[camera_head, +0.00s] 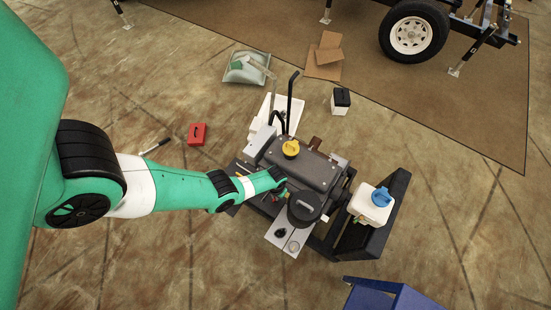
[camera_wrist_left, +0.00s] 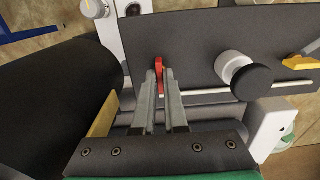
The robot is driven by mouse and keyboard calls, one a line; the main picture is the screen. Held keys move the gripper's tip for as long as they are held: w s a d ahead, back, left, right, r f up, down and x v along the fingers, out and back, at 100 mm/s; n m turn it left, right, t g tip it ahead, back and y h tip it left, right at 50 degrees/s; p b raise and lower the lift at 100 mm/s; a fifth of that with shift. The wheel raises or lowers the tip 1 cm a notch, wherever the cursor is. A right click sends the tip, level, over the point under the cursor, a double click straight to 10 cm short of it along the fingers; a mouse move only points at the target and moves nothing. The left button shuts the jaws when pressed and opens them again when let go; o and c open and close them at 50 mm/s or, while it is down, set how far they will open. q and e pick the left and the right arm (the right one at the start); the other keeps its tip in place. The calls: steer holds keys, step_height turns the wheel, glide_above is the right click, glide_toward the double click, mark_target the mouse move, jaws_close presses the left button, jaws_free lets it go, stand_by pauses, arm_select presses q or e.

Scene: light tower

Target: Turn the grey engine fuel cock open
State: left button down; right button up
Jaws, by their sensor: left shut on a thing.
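My left gripper (camera_head: 277,195) reaches down at the near left side of the dark engine unit (camera_head: 303,166). In the left wrist view, the fingers of my left gripper (camera_wrist_left: 160,84) are close together on a small red lever (camera_wrist_left: 159,66), which sticks up between the tips in front of a dark panel (camera_wrist_left: 205,50). The lower part of the lever is hidden by the fingers. I cannot pick out a grey fuel cock for certain in either view. My right gripper is not in view.
A black knob on a pale stem (camera_wrist_left: 247,77) sits right of the fingers, with a yellow lever (camera_wrist_left: 303,62) further right. A dark cylinder (camera_wrist_left: 60,85) is close on the left. A white jug with a blue cap (camera_head: 371,205) stands right of the engine.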

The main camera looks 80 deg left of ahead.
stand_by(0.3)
arm_select(q)
steer(key=c, duration=1)
jaws_free()
steer(key=shift+o, duration=0.2)
step_height(320, 180, up, 8)
steer(key=p, duration=0.8)
steer(key=shift+r, duration=0.1)
steer(key=shift+s, duration=0.1)
